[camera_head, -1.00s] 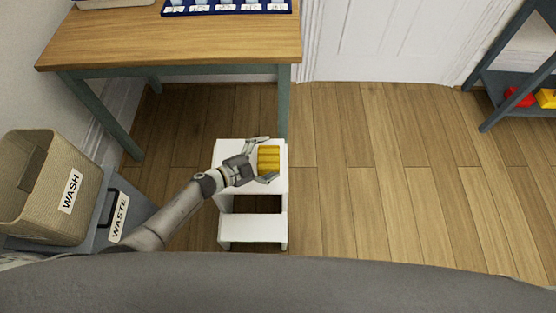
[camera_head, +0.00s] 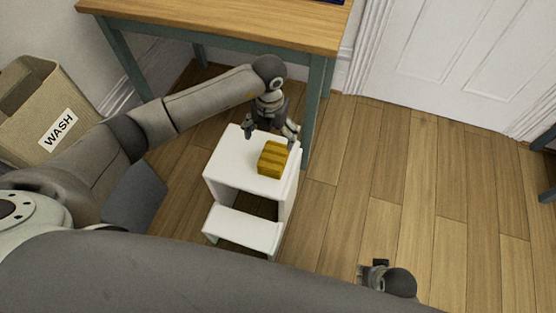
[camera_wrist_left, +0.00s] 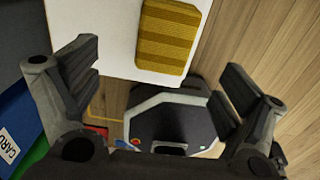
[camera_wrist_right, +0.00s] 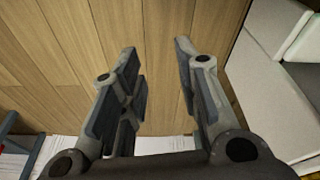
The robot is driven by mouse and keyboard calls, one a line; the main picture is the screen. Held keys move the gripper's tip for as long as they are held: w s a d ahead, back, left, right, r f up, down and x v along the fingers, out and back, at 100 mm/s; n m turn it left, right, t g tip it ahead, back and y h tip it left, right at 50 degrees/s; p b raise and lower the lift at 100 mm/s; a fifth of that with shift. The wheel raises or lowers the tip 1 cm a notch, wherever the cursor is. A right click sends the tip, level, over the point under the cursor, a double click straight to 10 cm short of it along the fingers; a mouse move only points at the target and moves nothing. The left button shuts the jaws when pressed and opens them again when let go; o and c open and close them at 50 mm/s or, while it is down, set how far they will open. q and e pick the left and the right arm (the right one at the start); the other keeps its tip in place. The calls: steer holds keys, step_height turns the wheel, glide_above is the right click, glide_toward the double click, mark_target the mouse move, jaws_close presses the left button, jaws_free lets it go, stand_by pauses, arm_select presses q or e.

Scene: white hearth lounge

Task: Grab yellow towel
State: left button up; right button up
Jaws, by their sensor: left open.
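The yellow towel (camera_head: 273,158) is a folded, striped block on the right part of the white step stool's top (camera_head: 232,165). It also shows in the left wrist view (camera_wrist_left: 168,38), at the top, beyond the gap between the fingers. My left gripper (camera_head: 272,137) is open and empty, pointing down at the towel's far side, with its fingers spread left and right. I cannot tell whether a finger touches the towel. My right gripper (camera_head: 372,272) is low at the right, away from the stool; in the right wrist view its fingers (camera_wrist_right: 155,55) are apart with nothing between them.
A wooden table (camera_head: 220,22) with grey-green legs stands behind the stool, one leg close to its right back corner. A basket labelled WASH (camera_head: 40,115) is at the left. The wooden floor (camera_head: 400,170) right of the stool is clear. A white door (camera_head: 470,60) is behind.

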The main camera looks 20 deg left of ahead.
mark_target(274, 154)
arm_select(q)
step_height(274, 154, down, 5)
steer(key=shift+f+b, duration=0.1)
steer(key=shift+b, duration=0.25)
steer(key=f, duration=0.2)
steer(key=f+b, duration=0.1)
steer(key=f, duration=0.1)
steer(key=shift+d, duration=0.35)
steer(key=shift+f, duration=0.35)
arm_select(e)
steer(key=w+v, duration=0.1)
steer(key=v, duration=0.5)
steer(key=shift+w+r, duration=0.5)
steer(key=shift+w, duration=0.1)
arm_select(q)
steer(key=c, duration=1.1)
